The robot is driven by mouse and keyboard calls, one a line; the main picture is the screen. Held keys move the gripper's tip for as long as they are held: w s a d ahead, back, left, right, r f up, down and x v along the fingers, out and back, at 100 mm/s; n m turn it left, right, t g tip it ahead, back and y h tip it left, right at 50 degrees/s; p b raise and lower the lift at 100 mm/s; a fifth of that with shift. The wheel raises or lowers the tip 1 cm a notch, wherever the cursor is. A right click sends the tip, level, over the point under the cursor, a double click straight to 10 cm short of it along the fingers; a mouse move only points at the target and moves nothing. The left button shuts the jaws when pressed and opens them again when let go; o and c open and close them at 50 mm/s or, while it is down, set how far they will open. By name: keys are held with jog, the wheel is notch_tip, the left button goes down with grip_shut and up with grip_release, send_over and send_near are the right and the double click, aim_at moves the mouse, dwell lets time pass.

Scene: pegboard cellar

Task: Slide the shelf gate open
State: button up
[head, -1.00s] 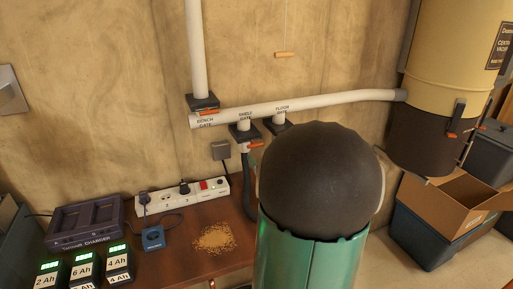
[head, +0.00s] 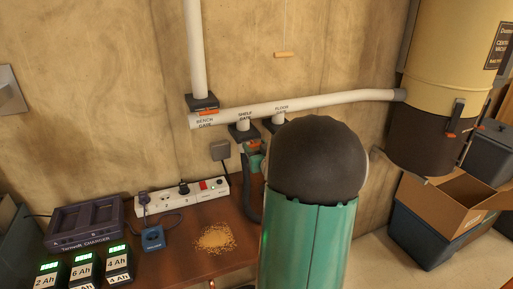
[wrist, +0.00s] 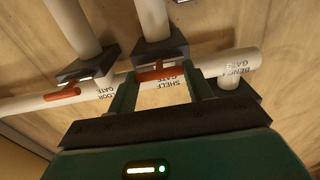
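The shelf gate is a dark block (head: 241,131) under the white pipe, labelled SHELF GATE. In the wrist view its dark block (wrist: 160,48) and orange handle (wrist: 160,73) show upside down. My gripper (wrist: 159,76) is at this gate, its two green fingers apart, one to each side of the orange handle. The fingers look open; a firm touch on the handle cannot be made out.
The bench gate (head: 203,103) is to the left, with its orange handle. The floor gate (head: 279,121) is close on the right; its orange handle shows in the wrist view (wrist: 62,94). A power strip (head: 182,197) and chargers lie on the bench below. A wooden pull (head: 284,55) hangs above.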

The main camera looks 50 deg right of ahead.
jog(key=shift+c, duration=1.3)
jog(key=v, duration=0.5)
jog(key=shift+s+a+f, duration=0.1)
jog(key=shift+s+a, duration=0.05)
jog(key=shift+s, duration=0.2)
jog(key=o, duration=1.4)
jog(key=shift+s+a, duration=0.15)
jog(key=shift+s, duration=0.05)
jog(key=shift+w, duration=0.1)
jog(key=shift+w, duration=0.1)
